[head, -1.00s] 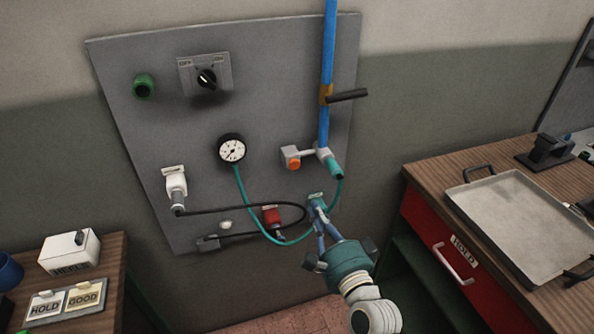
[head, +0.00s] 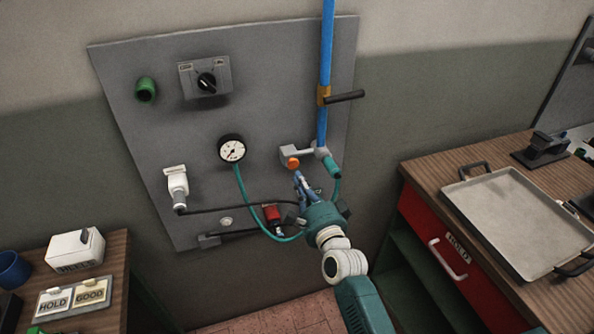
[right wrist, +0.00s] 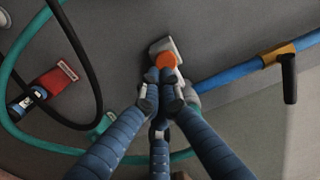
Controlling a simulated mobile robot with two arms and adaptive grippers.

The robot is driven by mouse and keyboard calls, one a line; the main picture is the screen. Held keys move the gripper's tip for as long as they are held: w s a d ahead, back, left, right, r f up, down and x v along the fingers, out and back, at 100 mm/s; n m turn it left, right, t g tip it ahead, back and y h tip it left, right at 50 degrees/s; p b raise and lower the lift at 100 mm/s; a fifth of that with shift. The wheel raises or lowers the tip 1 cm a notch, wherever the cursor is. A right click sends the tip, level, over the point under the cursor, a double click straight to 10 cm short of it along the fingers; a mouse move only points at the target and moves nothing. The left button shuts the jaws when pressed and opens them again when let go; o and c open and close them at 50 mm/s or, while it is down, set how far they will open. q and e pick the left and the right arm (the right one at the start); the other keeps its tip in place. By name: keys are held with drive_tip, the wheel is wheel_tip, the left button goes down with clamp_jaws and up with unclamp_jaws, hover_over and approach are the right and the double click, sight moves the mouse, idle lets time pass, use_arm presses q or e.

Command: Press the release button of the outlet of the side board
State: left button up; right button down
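The outlet (head: 322,153) sits at the lower right of the grey side board (head: 270,100), at the foot of a blue pipe. Its orange release button (head: 293,163) faces out from a light grey block at its left end. My right gripper (head: 299,178) is just below and in front of the button, its fingers drawn together and empty. In the right wrist view, the fingertips (right wrist: 161,80) overlap the lower part of the orange button (right wrist: 166,60); I cannot tell whether they touch it. My left gripper is not in view.
A teal hose (head: 242,190) runs from the gauge (head: 231,149) down and round to the outlet. A black lever (head: 345,96) sticks out from the pipe above. A red plug (head: 272,214) and black cable lie left of my arm. A bench with a tray (head: 520,225) stands right.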

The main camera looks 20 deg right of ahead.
sight(294, 168)
drive_tip(key=shift+w+p, duration=0.3)
drive_tip(key=shift+w, duration=1.2)
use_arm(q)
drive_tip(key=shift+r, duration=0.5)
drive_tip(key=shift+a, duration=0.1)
